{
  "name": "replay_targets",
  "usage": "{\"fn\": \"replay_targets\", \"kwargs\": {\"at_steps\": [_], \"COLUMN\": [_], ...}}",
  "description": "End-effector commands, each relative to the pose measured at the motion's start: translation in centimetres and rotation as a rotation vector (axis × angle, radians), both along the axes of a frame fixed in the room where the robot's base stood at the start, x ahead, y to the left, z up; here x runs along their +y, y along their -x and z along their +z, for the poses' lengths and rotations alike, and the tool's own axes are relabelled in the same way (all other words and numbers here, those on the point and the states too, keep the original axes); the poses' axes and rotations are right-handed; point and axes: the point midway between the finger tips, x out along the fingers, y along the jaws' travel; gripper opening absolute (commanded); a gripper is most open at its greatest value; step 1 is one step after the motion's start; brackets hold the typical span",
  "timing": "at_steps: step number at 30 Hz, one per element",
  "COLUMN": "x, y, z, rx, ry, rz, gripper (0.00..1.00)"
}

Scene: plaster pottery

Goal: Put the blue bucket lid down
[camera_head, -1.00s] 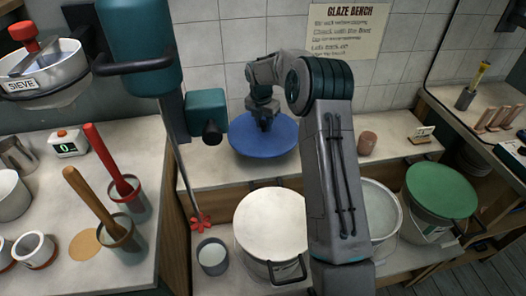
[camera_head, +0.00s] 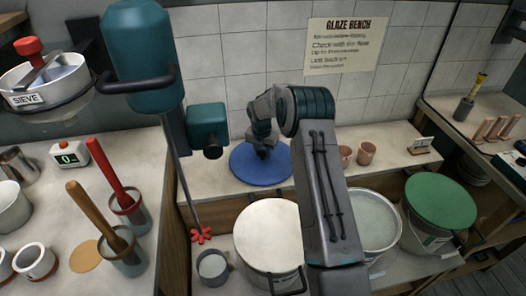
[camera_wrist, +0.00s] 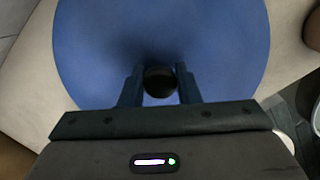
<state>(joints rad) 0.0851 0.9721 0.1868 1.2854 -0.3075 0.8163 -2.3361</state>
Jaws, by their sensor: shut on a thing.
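The blue bucket lid (camera_head: 247,166) is a round flat disc over the back shelf of the bench, near the tiled wall. In the head view it looks level and at or very close to the shelf top; I cannot tell whether it touches. My gripper (camera_head: 263,148) is above the lid's middle, pointing down. In the wrist view, my gripper (camera_wrist: 160,84) is shut on the lid's dark round knob (camera_wrist: 160,80), and the blue lid (camera_wrist: 215,40) fills most of the picture.
Below the shelf (camera_head: 206,188) stand a white-lidded bucket (camera_head: 268,230), an open bucket (camera_head: 372,218) and a green-lidded bucket (camera_head: 440,200). A mixer (camera_head: 145,60) with a red paddle hangs at left.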

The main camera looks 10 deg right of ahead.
Motion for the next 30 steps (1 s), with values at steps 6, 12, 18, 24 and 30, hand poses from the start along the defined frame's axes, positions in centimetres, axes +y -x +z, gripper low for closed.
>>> {"fn": "replay_targets", "kwargs": {"at_steps": [6,12,18,24,30], "x": [0.0,0.0,0.0,0.0,0.2], "y": [-0.1,0.0,0.0,0.0,0.3], "z": [0.0,-0.3,-0.3,0.4,3.8], "rx": [-0.002,-0.002,-0.001,-0.003,-0.006], "ry": [0.000,0.000,0.000,-0.001,0.000], "rz": [-0.001,-0.001,-0.001,-0.001,-0.002], "gripper": [0.03,0.49,0.52,0.52,0.52]}}
